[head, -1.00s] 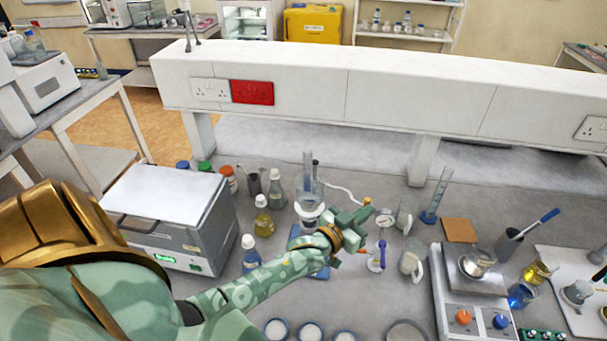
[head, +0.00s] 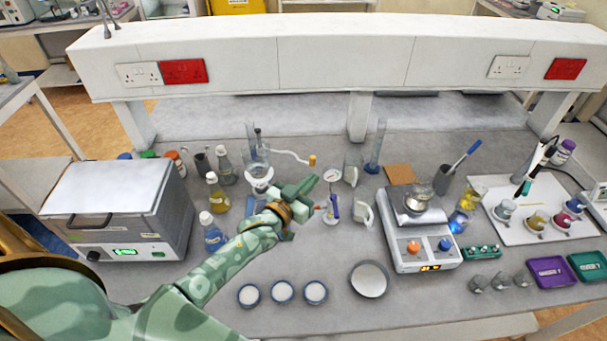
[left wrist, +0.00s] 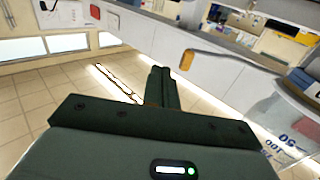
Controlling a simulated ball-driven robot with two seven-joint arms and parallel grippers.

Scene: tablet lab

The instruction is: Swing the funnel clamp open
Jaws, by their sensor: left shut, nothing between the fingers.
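The glass funnel (head: 257,155) stands upright in the filter set-up, left of my left gripper. A thin white curved piece (head: 290,153) runs from beside it to an orange tip (head: 312,160); I cannot tell whether this is the clamp's lever or a hose. The clamp's jaw is not clear. My left gripper (head: 315,181) is shut and empty, just in front of the orange tip. In the left wrist view the shut fingers (left wrist: 158,75) have an orange piece (left wrist: 187,59) close to their right, apparently apart. Clear graduated ware (left wrist: 291,112) shows at the right edge. My right gripper is out of view.
Bottles (head: 213,232) stand left of my left forearm. A small stand with a blue part (head: 332,208) and a white jug (head: 362,213) are close to the gripper's right. White dishes (head: 282,292) lie in front.

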